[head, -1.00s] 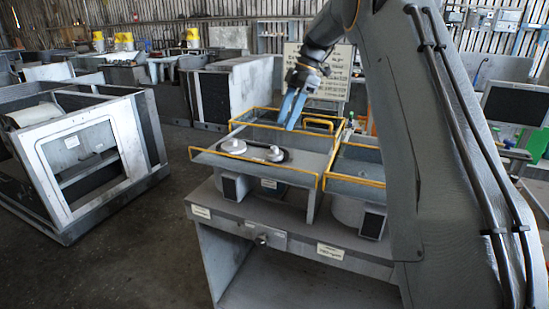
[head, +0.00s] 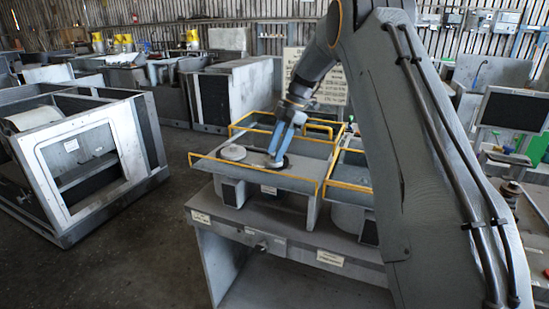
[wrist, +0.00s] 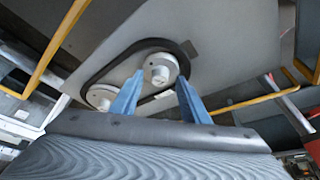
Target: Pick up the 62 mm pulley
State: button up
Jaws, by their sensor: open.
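Two pale round pulleys sit on the grey tray top with a black belt around them. The left pulley (head: 233,152) shows clear in the head view and also in the wrist view (wrist: 101,97). The right pulley (wrist: 158,68), with a raised hub, is mostly hidden by my fingers in the head view. No size marks are legible, so I cannot tell which is 62 mm. My gripper (head: 276,157) has blue fingers pointing down at the right pulley. In the wrist view my gripper (wrist: 162,76) is open, its fingertips framing that pulley. I cannot tell whether they touch it.
Yellow rails (head: 262,173) edge the tray. A second yellow-railed bay (head: 350,180) lies to the right, close to my arm. A grey cabinet frame (head: 75,160) stands on the floor at left. A sign board (head: 330,85) stands behind the tray.

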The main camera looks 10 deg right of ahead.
jog(key=shift+c, duration=0.5)
grip_shut()
jog(key=shift+r, duration=0.1)
jog(key=shift+r, duration=0.2)
notch_tip(320, 180, up, 6)
jog(key=b, duration=0.3)
jog(key=shift+w, duration=0.1)
jog(key=s+d+b, duration=0.6)
jog(key=s+d, duration=0.5)
jog(key=d, duration=0.3)
jog(key=r+p, duration=0.4)
jog(key=r, duration=0.1)
jog(key=shift+w+d+r+p, duration=0.1)
jog(key=shift+d+r+p, duration=0.15)
jog(key=shift+p, duration=0.1)
